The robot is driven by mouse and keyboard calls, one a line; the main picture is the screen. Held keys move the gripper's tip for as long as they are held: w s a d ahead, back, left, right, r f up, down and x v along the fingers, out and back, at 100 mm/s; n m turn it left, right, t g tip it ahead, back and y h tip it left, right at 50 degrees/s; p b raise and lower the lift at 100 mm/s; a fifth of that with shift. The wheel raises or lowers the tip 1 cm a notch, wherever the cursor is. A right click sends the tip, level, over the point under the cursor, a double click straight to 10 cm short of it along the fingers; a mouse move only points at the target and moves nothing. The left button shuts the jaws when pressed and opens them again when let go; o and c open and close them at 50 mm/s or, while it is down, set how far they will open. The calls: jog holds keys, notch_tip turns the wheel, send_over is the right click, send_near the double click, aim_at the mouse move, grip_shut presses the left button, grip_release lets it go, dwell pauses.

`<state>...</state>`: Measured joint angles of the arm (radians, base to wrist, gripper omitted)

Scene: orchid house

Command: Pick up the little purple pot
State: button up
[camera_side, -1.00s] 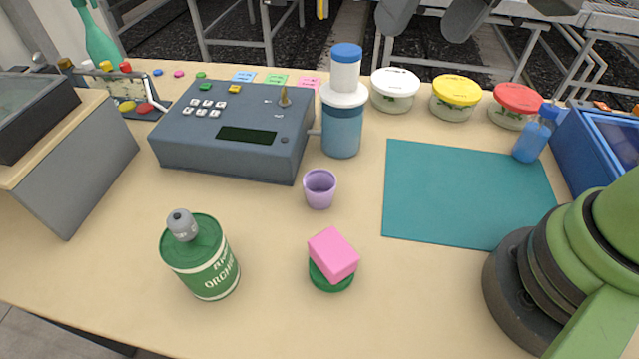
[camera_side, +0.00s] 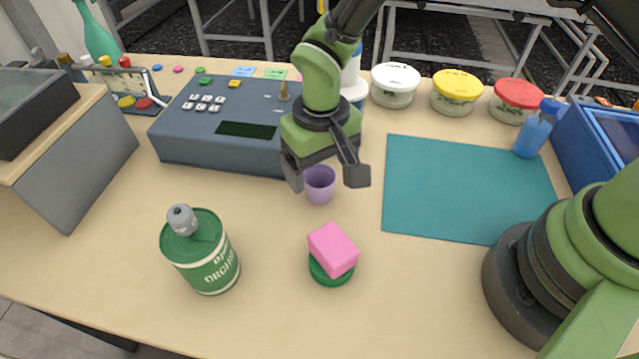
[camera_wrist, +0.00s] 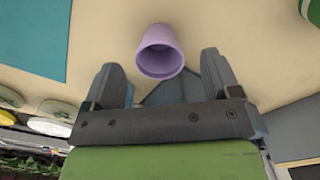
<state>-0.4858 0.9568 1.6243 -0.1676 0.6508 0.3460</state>
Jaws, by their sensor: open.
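The little purple pot (camera_side: 319,186) stands upright on the table, in front of the grey-blue console. In the side view my gripper (camera_side: 327,180) is open, with one finger to each side of the pot in the picture. In the wrist view the pot (camera_wrist: 160,52) shows beyond the fingertips, roughly centred between them. My gripper (camera_wrist: 158,80) holds nothing there, and I see no contact with the pot.
The console (camera_side: 215,130) and a blue-and-white dispenser (camera_side: 353,85) stand close behind. A pink sponge (camera_side: 333,249) on a green disc and a green bottle (camera_side: 204,255) stand in front. A teal mat (camera_side: 465,190) lies right. Lidded tubs (camera_side: 395,86) line the back.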

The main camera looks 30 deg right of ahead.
aim_at(319, 186)
jog(key=f, duration=0.5)
jog(key=shift+w+d+f, duration=0.1)
jog(key=shift+w+f, duration=0.1)
jog(key=shift+w, duration=0.1)
jog(key=c, duration=1)
